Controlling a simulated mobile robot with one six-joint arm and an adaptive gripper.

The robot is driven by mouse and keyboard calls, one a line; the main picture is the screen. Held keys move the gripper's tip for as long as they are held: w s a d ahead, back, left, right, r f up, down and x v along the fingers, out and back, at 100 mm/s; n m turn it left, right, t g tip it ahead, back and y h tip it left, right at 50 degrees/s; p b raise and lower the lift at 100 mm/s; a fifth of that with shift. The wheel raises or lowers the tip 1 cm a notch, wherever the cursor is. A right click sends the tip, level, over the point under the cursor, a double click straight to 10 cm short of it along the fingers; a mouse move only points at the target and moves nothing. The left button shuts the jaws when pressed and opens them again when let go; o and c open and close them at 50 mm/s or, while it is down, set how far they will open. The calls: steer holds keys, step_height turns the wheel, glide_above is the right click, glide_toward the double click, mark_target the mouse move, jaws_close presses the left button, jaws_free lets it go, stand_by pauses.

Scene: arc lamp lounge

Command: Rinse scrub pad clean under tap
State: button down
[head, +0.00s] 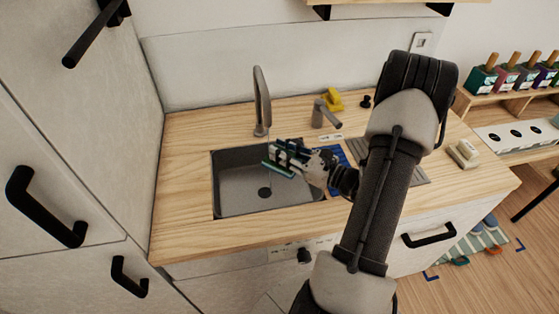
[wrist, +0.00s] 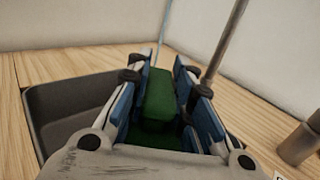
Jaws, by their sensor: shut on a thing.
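My gripper (head: 288,157) is over the right part of the grey sink (head: 235,205), its fingers pointing left. It is shut on the green scrub pad (wrist: 159,92), which shows between the two blue-lined fingers in the wrist view. A thin pale-blue line like a water stream (wrist: 163,35) shows beyond the pad in the wrist view. I cannot tell whether it touches the pad or whether dirt is left on it.
A tap lever (head: 318,115), a yellow object (head: 333,99) and a small black knob (head: 366,102) stand behind and right of the sink. A beige block (head: 465,151) lies at the counter's right. The wooden counter (head: 185,165) left of the sink is clear.

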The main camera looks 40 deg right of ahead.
mark_target(292, 173)
steer(key=shift+w+a, duration=0.15)
steer(key=shift+a, duration=0.2)
steer(key=shift+s+a, duration=0.5)
steer(key=shift+s, duration=0.75)
steer(key=shift+s+a, duration=0.5)
steer(key=shift+s, duration=0.75)
steer(key=shift+s+a, duration=0.5)
steer(key=shift+s, duration=0.75)
steer(key=shift+r, duration=0.1)
steer(key=s+a+r+p, duration=0.2)
steer(key=s+r+p, duration=0.1)
steer(key=s+r, duration=0.1)
steer(key=shift+s+p, duration=0.3)
steer(key=shift+p, duration=0.05)
